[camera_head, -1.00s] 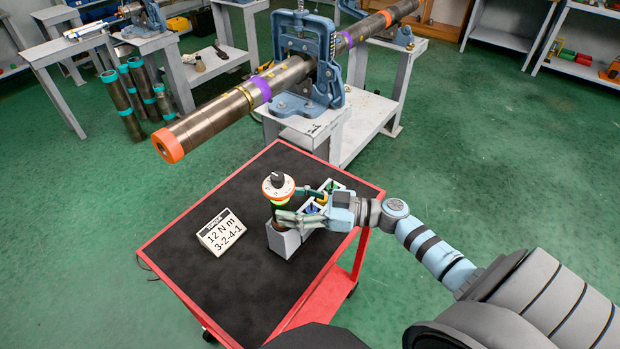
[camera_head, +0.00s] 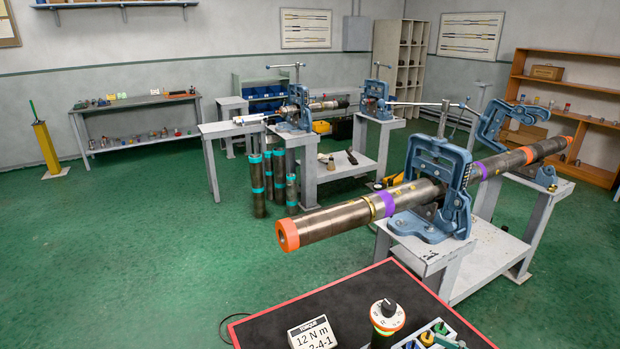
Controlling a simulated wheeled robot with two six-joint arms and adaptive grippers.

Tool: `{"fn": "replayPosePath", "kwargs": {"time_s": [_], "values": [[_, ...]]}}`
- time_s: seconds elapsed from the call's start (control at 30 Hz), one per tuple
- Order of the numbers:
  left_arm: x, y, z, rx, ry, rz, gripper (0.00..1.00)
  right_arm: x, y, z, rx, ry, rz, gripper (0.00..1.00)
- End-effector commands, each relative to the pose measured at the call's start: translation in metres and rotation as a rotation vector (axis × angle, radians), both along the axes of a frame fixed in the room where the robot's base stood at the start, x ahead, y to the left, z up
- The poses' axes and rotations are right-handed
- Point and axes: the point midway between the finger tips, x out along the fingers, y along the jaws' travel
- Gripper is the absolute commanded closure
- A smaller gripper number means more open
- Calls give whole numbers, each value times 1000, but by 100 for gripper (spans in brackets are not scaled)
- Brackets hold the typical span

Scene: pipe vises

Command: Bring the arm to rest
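Neither of my grippers can be made out in the head view. The torque tool (camera_head: 387,315), with a black knob, a white dial and an orange ring, stands upright at the bottom edge over the black-topped cart (camera_head: 290,324). Its lower part is cut off by the frame. Next to it, at the right, is a bin rack (camera_head: 431,335) with small coloured parts, also cut off.
A long pipe (camera_head: 335,222) with orange ends lies through blue vises (camera_head: 435,185) on grey stands, beyond the cart. Teal-banded pipes (camera_head: 257,185) stand on the floor to the left. The green floor (camera_head: 130,260) at the left is clear.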

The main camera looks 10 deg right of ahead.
Motion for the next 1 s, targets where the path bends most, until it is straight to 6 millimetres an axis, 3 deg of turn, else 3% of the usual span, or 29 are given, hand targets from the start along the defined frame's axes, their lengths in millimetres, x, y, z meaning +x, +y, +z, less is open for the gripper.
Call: {"fn": "replayPosePath", "kwargs": {"time_s": [0.07,0.2,0.27,0.4,0.5,0.7,0.83,0.87,1.0], "values": [[0,0,0,-1,0,0,57,11,4,-3,-8,-20,-94,43],[0,-1,0,-1,-1,1,57,33,2,-19,-72,5,-443,43],[0,-1,0,-1,-1,1,57,31,-2,-34,-124,86,-608,43],[0,-1,0,-1,-1,1,57,-7,-2,-77,-271,377,-838,43],[0,-1,0,-1,-1,0,57,-46,8,-99,-362,583,-878,43],[0,0,0,0,-1,0,57,-126,44,-119,-505,929,-801,43],[0,0,0,0,-1,0,57,-176,69,-119,-576,1107,-690,43],[0,0,0,0,-1,0,57,-183,73,-122,-590,1137,-669,43],[0,0,0,0,0,0,57,-173,65,-181,-599,1165,-676,43]]}}
